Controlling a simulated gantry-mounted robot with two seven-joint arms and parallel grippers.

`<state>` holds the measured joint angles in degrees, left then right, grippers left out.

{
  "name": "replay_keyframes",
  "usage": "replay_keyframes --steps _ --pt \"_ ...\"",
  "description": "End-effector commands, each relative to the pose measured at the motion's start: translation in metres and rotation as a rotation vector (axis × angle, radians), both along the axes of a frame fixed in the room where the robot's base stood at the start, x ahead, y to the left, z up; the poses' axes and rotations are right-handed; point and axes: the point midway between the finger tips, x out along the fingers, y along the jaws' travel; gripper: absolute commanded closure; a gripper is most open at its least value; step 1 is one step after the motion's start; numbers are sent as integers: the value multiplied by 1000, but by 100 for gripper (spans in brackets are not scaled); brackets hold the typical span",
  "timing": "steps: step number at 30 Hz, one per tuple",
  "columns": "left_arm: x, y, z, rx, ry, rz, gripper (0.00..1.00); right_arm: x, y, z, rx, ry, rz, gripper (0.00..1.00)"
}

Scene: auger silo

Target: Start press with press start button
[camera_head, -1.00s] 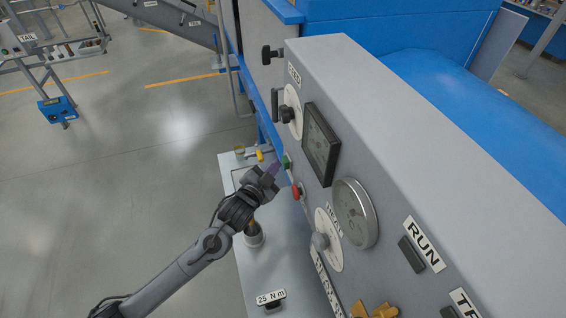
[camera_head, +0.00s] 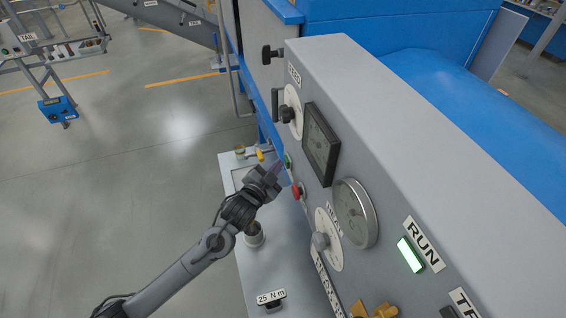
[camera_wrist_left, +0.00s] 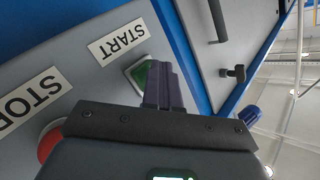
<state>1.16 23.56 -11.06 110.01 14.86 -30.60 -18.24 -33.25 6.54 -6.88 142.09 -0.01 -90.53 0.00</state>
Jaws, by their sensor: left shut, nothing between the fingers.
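The green start button (camera_head: 288,160) is on the sloping grey front of the press panel, above the red stop button (camera_head: 297,190). In the left wrist view the green button (camera_wrist_left: 143,74) sits beside the START label (camera_wrist_left: 119,42), partly hidden by my fingers. My left gripper (camera_head: 276,170) is shut and empty, its fingertips at the green button; I cannot tell if they touch it. The RUN lamp (camera_head: 410,254) glows bright green-white. My right gripper is not in view.
A pale shelf (camera_head: 262,275) with a 25 N m label lies below. Open floor is at left.

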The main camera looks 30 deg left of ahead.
Motion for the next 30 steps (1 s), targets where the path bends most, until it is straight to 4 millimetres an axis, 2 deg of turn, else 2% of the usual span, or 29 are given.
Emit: replay_keyframes --steps 18,30 --pt "-14 10 1 0 1 -1 100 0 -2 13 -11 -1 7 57" --pt "-15 12 1 0 0 0 100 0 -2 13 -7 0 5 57"
